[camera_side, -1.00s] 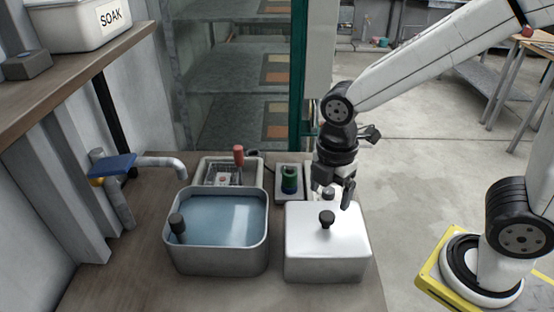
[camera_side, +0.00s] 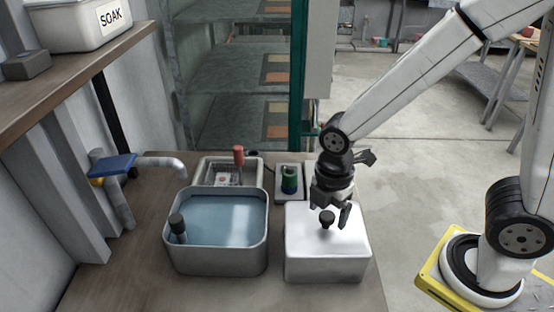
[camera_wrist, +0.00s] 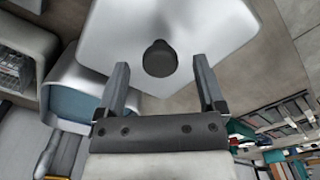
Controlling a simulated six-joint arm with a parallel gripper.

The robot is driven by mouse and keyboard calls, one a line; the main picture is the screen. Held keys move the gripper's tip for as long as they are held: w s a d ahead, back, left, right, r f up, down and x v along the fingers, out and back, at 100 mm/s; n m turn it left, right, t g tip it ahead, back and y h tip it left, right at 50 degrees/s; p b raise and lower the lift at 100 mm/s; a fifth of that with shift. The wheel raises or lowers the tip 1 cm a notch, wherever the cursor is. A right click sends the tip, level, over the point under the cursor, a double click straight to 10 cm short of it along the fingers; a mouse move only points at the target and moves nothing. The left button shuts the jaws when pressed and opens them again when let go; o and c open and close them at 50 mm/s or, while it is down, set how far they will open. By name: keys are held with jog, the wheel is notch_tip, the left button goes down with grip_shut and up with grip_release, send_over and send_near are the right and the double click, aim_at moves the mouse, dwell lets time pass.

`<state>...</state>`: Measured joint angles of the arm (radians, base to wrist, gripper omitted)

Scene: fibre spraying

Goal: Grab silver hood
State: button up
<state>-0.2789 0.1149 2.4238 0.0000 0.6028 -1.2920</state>
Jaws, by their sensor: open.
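The silver hood (camera_side: 327,258) is a box-like metal cover with a black knob (camera_side: 327,217) on top. It stands at the right front of the bench. My gripper (camera_side: 331,217) is open above the hood, close to the knob in the side view. In the wrist view the hood (camera_wrist: 205,28) fills the upper middle, and its knob (camera_wrist: 160,58) lies just ahead of and between the two spread fingers of my gripper (camera_wrist: 160,78). The fingers do not appear to touch the knob. What the hood covers is hidden.
A water-filled basin (camera_side: 215,250) with a black-knobbed item stands just left of the hood. Behind are a tray with a red-handled item (camera_side: 238,155) and a green-and-blue spool (camera_side: 289,180). A tap (camera_side: 160,162) is at left. A SOAK tub (camera_side: 75,25) sits on the shelf.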

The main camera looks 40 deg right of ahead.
aim_at(324, 235)
jog(key=shift+f, duration=1.2)
grip_shut()
dwell(0.9)
